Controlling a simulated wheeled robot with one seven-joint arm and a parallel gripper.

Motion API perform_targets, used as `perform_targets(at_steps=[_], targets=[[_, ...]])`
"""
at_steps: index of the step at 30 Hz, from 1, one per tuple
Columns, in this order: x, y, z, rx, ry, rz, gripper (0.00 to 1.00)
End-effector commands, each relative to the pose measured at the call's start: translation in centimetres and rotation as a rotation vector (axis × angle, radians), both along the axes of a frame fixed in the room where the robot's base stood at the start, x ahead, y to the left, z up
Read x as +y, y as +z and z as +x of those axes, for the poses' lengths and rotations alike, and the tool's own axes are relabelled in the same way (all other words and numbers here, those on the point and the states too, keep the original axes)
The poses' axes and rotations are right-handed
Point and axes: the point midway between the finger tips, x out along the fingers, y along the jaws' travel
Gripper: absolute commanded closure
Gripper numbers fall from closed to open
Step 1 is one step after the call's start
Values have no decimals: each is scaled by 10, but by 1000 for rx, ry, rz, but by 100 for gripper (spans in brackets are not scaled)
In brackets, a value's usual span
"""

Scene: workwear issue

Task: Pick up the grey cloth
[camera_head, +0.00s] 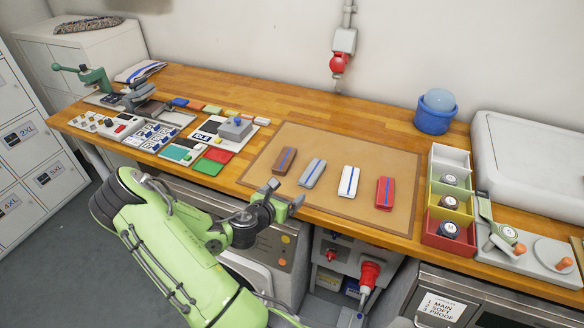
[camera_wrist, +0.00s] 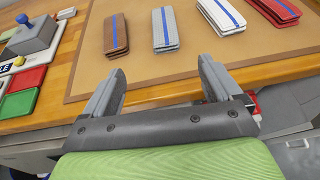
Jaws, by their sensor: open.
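The grey cloth (camera_head: 312,173) is a folded strip with a blue stripe, lying on the brown mat (camera_head: 262,178) between the brown cloth (camera_head: 284,160) and the white cloth (camera_head: 347,181). In the wrist view the grey cloth (camera_wrist: 166,31) lies beyond my fingertips, near the middle. My gripper (camera_head: 285,195) is open and empty at the counter's front edge, short of the grey cloth and apart from it. In the wrist view my gripper (camera_wrist: 162,68) has its two fingers spread, with mat and wooden edge showing between them.
A red cloth (camera_head: 384,193) lies right of the white one. Left of the mat are a grey block with a knob (camera_head: 235,129) and red and green pads (camera_head: 213,160). Stacked bins (camera_head: 435,215) stand at the right.

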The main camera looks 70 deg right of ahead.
Motion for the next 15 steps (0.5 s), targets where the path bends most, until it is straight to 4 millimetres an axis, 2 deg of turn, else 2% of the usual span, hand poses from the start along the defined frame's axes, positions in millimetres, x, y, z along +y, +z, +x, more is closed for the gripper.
perform_targets(at_steps=[3, 9, 15], targets=[[-28, -11, -7, -4, -7, -2, 8], [-71, -29, -14, -6, -6, -1, 8], [-93, -39, -18, -5, -5, -1, 8]])
